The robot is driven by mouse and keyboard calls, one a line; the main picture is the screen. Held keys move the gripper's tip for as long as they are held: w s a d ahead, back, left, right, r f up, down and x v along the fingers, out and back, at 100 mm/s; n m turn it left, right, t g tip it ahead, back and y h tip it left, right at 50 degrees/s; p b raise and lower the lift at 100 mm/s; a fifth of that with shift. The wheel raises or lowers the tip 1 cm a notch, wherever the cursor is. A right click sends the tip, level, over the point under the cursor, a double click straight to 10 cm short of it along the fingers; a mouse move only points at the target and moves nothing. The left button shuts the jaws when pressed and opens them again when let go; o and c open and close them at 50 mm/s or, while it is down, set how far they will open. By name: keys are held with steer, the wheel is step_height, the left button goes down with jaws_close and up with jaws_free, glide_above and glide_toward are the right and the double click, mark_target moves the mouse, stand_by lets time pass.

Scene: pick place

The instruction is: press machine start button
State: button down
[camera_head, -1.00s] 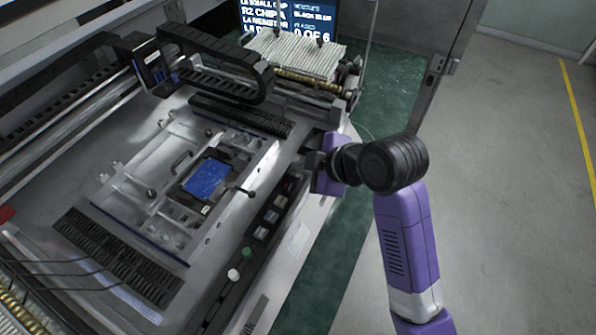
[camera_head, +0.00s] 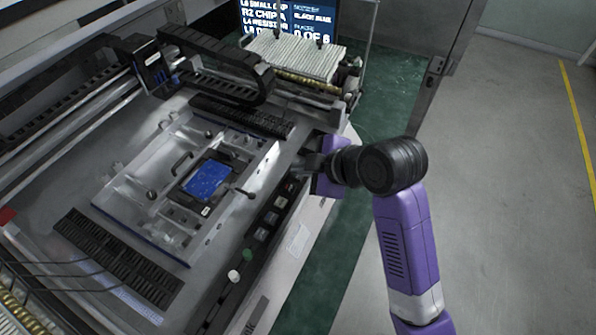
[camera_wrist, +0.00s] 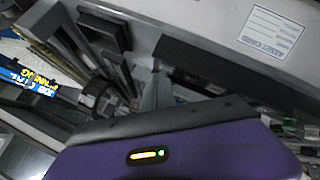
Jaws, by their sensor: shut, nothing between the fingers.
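The machine's control panel (camera_head: 252,262) runs along its front right edge. It carries a row of square buttons, including a reddish one (camera_head: 291,187) at the upper end and paler ones (camera_head: 261,234) below. Farther down are a round green button (camera_head: 247,255) and a round white button (camera_head: 233,276). I cannot read which one is start. My gripper (camera_head: 308,166) is shut and empty at the panel's upper end, close to the reddish button. I cannot tell whether it touches anything. My purple wrist housing fills the bottom of the wrist view, and no button is clear there.
A blue board (camera_head: 207,179) sits in a metal fixture on the machine bed. A dark cable chain (camera_head: 215,55) and a ribbed feeder stack (camera_head: 292,54) stand behind. A screen (camera_head: 318,14) is at the back. Open grey floor (camera_head: 500,200) lies to the right.

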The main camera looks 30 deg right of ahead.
steer(key=shift+r+p, duration=0.45)
steer(key=shift+r, duration=0.15)
